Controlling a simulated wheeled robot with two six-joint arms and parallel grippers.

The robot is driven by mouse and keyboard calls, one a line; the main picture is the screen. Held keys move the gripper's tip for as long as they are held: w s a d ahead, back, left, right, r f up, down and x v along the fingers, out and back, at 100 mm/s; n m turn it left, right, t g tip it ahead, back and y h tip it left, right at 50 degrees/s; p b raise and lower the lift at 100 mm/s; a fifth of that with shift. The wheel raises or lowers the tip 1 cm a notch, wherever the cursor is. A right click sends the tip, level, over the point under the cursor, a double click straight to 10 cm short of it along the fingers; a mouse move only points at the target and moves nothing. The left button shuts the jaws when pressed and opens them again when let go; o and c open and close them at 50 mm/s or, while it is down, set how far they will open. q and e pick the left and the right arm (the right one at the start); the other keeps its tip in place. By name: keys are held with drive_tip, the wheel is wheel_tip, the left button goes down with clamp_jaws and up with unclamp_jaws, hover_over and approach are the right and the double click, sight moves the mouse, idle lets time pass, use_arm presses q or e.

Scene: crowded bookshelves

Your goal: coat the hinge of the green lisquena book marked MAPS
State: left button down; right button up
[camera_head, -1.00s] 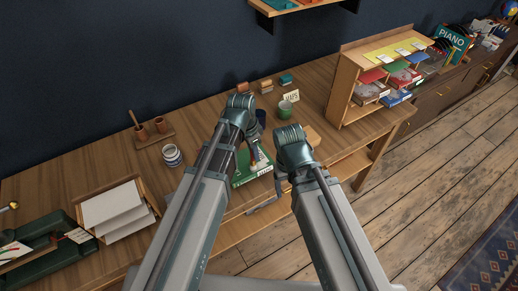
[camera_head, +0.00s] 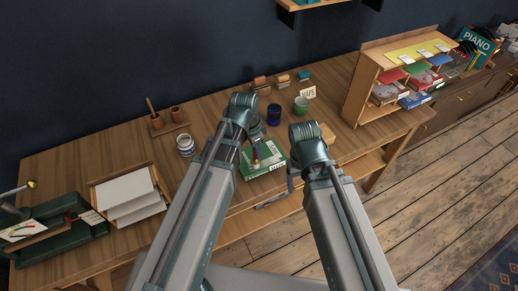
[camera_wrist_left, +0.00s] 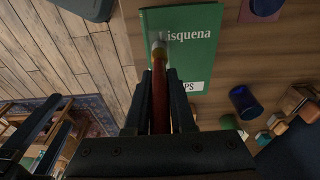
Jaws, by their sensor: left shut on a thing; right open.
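The green book (camera_head: 273,164) lies flat on the wooden table in front of me. In the left wrist view the green book (camera_wrist_left: 180,58) shows the title "isquena", its first letter covered, and a white label ending in "PS". My left gripper (camera_wrist_left: 160,84) is shut on a brush with a reddish handle (camera_wrist_left: 160,105). The brush tip is over the cover near the start of the title; I cannot tell whether it touches. In the head view the left gripper (camera_head: 255,152) is over the book's left part. My right gripper (camera_head: 291,183) is open and empty near the book's right side.
A blue cup (camera_head: 274,114), a green cup (camera_head: 301,105) and a MAPS card (camera_head: 308,92) stand behind the book. A striped jar (camera_head: 185,145) and paper tray (camera_head: 128,194) are to the left. A shelf unit (camera_head: 372,83) stands at the right.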

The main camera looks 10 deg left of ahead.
use_arm(q)
drive_tip(key=shift+s+a+f, duration=0.1)
drive_tip(key=shift+s+a, duration=0.4)
drive_tip(key=shift+a, duration=0.2)
drive_tip(key=shift+s+a, duration=0.5)
drive_tip(key=shift+a, duration=0.15)
wheel_tip(320, 180, up, 6)
drive_tip(key=p, duration=0.6)
drive_tip(key=shift+w, duration=0.1)
wheel_tip(320, 180, up, 3)
drive_tip(key=p, duration=0.3)
